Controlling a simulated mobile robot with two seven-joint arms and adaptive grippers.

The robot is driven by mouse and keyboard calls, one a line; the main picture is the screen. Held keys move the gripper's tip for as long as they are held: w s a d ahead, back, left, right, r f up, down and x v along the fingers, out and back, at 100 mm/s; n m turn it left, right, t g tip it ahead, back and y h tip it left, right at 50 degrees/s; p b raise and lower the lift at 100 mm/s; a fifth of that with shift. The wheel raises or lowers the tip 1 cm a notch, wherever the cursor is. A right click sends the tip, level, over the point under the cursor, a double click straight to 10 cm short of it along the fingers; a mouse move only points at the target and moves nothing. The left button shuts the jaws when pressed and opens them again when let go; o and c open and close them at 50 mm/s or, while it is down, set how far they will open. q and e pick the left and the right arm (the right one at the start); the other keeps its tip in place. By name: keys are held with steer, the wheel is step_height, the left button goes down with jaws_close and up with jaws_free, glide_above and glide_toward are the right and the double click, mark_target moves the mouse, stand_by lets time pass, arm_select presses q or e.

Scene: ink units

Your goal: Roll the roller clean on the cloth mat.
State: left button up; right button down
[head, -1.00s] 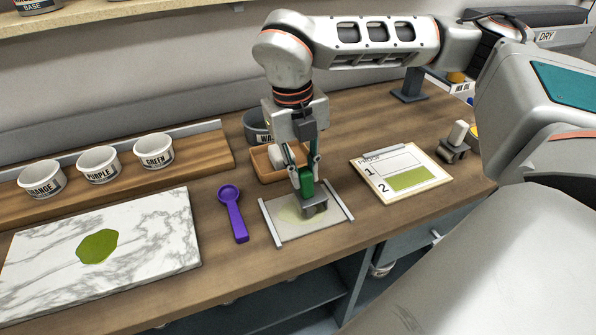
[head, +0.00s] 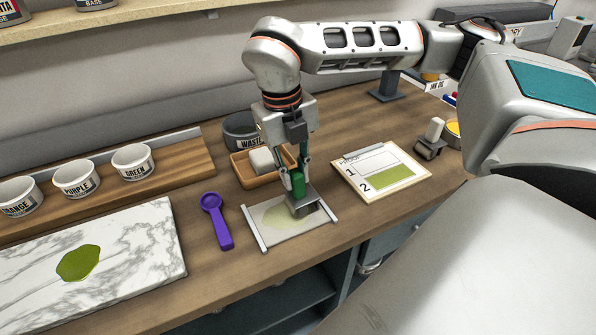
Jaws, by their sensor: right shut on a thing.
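The roller (head: 304,204) has a green handle and a dark grey head. My right gripper (head: 298,186) is shut on its handle and points down. The roller head is over the right part of the cloth mat (head: 261,240) and appears to touch it. The mat is pale, held by grey bars at its left and right ends, and has a faint yellow-green smear (head: 277,215) left of the roller. The gripper and roller hide part of the mat. My left gripper is out of view.
Left of the mat lie a purple scoop (head: 216,220) and a marble slab (head: 150,262) with green ink. Behind are a wooden tray (head: 242,172) with a white block and a waste pot (head: 238,131). A proof clipboard (head: 414,186) and a second roller (head: 430,142) stand right.

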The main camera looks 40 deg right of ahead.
steer(key=shift+w+a+f, duration=0.1)
steer(key=shift+a+f, duration=0.05)
steer(key=shift+a, duration=0.45)
steer(key=shift+w+a+f, duration=0.1)
steer(key=shift+a, duration=0.6)
steer(key=shift+s+d+r+p, duration=0.1)
steer(key=shift+d+r+p, duration=0.05)
steer(key=shift+d, duration=0.5)
steer(key=shift+s+d+r+p, duration=0.15)
steer(key=shift+d, duration=0.5)
steer(key=shift+s+d+r+p, duration=0.1)
steer(key=shift+d+r+p, duration=0.05)
steer(key=shift+d, duration=0.5)
step_height(320, 180, up, 6)
steer(key=p, duration=0.4)
